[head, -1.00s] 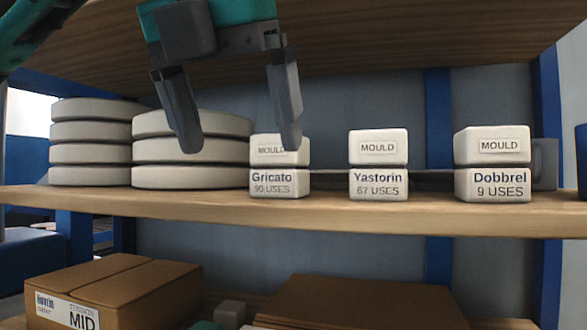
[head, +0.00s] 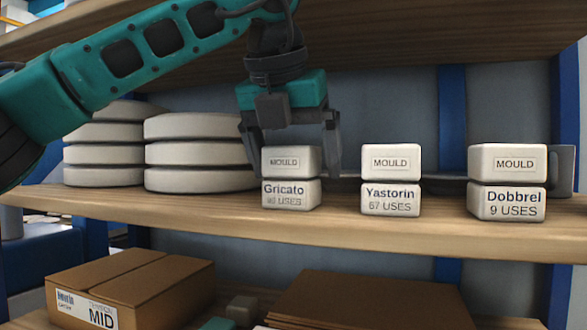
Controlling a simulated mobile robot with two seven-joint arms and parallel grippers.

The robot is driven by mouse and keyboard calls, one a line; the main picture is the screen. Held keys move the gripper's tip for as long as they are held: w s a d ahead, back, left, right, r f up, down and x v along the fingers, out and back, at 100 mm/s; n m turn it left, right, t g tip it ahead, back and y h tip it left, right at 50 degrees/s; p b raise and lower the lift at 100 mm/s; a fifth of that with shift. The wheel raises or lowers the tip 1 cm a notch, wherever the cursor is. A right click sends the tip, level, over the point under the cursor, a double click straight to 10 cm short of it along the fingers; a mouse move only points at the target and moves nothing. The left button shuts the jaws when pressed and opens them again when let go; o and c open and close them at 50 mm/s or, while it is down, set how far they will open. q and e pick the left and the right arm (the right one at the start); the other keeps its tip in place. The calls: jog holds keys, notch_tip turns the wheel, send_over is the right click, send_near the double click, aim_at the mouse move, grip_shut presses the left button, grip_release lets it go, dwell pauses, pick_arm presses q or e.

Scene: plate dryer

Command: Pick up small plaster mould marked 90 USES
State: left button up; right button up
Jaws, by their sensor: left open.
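The small plaster mould marked Gricato, 90 USES (head: 291,194) sits on the wooden shelf in the head view, a white block in two halves with MOULD on its upper part. My left gripper (head: 293,172) is open and comes down from above. Its two fingers stand to the left and right of this mould in the picture; I cannot tell whether they touch it. My right gripper is not in view.
Moulds marked Yastorin, 67 USES (head: 391,200) and Dobbrel, 9 USES (head: 507,203) stand to the right. Stacks of round white slabs (head: 195,180) are at the left. An upper shelf (head: 420,35) lies overhead; cartons (head: 150,280) sit below.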

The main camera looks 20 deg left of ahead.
pick_arm(q)
jog(key=shift+w+a+f, duration=0.1)
jog(key=shift+w+f, duration=0.15)
jog(key=shift+f, duration=0.3)
jog(key=shift+c, duration=0.4)
jog(key=c, duration=1.2)
